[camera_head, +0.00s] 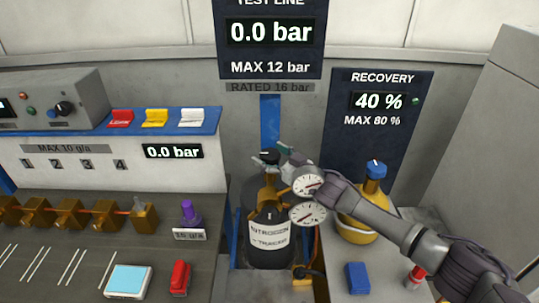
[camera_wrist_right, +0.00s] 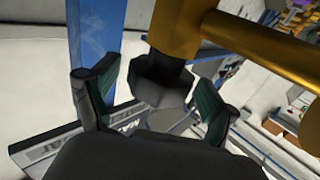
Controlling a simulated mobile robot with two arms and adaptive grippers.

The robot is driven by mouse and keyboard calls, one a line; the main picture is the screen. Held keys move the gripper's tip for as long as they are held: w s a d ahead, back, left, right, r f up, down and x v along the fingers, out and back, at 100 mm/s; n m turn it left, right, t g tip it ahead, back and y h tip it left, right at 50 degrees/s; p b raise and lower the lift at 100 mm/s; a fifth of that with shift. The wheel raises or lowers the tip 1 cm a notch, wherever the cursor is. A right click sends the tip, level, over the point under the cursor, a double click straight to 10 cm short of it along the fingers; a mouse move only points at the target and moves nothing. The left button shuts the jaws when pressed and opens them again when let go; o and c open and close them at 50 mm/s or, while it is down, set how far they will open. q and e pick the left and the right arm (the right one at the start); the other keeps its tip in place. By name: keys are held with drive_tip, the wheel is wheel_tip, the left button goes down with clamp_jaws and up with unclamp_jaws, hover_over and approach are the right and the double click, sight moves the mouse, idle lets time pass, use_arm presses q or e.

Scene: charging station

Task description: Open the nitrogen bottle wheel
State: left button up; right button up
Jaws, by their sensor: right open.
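The dark nitrogen bottle (camera_head: 268,250) stands upright at the centre of the head view, with its label facing me. Brass fittings and two round gauges (camera_head: 308,214) sit at its top. My right gripper (camera_head: 270,156) is open at the bottle's top and partly hides the valve there. In the right wrist view, a dark faceted wheel (camera_wrist_right: 160,82) on a brass valve body (camera_wrist_right: 185,28) shows between the two teal-padded fingers of the gripper (camera_wrist_right: 155,105). Gaps show on both sides, so the fingers look apart from it. My left gripper is not in view.
A yellow recovery bottle (camera_head: 358,229) with a blue top stands right of the nitrogen bottle, behind my right forearm. A blue post (camera_head: 270,118) rises behind the valve. A bench (camera_head: 75,255) with brass valves is at the left. The test line display (camera_head: 270,67) reads 0.0 bar.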

drive_tip(key=v, duration=1.2)
drive_tip(key=shift+d, duration=0.1)
